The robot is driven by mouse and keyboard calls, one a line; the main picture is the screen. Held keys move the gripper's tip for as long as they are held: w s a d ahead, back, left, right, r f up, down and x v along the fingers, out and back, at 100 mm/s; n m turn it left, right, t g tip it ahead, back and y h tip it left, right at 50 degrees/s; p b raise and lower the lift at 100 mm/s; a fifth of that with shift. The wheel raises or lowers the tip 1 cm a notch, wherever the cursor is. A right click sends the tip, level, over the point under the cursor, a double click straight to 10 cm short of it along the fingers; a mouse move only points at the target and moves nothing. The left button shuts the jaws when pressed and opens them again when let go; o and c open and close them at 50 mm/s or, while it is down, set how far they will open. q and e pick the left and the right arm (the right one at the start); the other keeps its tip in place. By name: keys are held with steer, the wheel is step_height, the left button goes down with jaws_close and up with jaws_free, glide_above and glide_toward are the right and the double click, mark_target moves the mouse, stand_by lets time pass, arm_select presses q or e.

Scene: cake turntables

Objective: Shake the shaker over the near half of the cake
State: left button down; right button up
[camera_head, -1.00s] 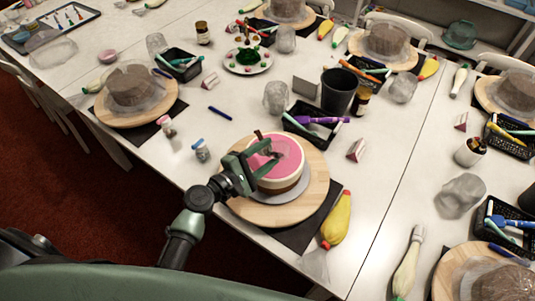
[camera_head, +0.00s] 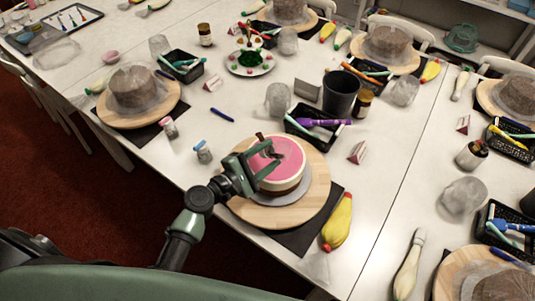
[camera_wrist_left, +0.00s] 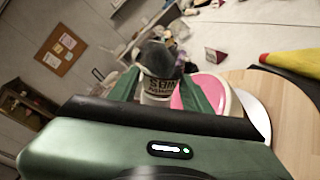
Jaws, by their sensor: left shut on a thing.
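The round cake (camera_head: 284,180) has a pink top, a white side and a brown lower band. It stands on a silver board (camera_head: 297,197) on a wooden turntable (camera_head: 315,205). My left gripper (camera_head: 262,157) reaches in from the left over the left part of the pink top. In the left wrist view the gripper (camera_wrist_left: 158,88) is shut on the shaker (camera_wrist_left: 157,86), which has a dark rounded top and a pale label with dark letters. In the head view the fingers mostly hide the shaker. The cake's pink top also shows behind it (camera_wrist_left: 206,88). My right gripper is out of view.
A yellow piping bag (camera_head: 338,222) lies right of the turntable. Two small jars (camera_head: 203,152) (camera_head: 169,127) stand to the left. A black basket of tools (camera_head: 312,128) and a dark cup (camera_head: 340,92) stand behind the cake. A wrapped cake (camera_head: 132,87) sits further left.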

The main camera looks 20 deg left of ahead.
arm_select(q)
steer(key=shift+w+a+f+b, duration=0.1)
steer(key=shift+a+f+b, duration=0.1)
steer(key=shift+b, duration=0.4)
steer(key=shift+r, duration=0.2)
steer(key=shift+a+r+n, duration=0.1)
steer(key=shift+n, duration=0.3)
steer(key=shift+s+d+f+m, duration=0.25)
steer(key=shift+s+d+m, duration=0.2)
steer(key=shift+s+m, duration=0.1)
steer(key=shift+s+d+f+m, duration=0.2)
steer(key=shift+s+d+m, duration=0.25)
steer(key=shift+m, duration=0.1)
steer(key=shift+s+d+r+y, duration=0.1)
steer(key=shift+y, duration=0.2)
steer(key=shift+d, duration=0.2)
steer(key=shift+s+d+f+m+p, duration=0.1)
steer(key=shift+d+f+m, duration=0.1)
steer(key=shift+d, duration=0.4)
steer(key=shift+s+d+f+m+p, duration=0.1)
steer(key=shift+d+m+p, duration=0.1)
steer(key=shift+d, duration=0.35)
steer(key=shift+s+d+f+m+p, duration=0.1)
steer(key=shift+d+m, duration=0.1)
steer(key=shift+d, duration=0.4)
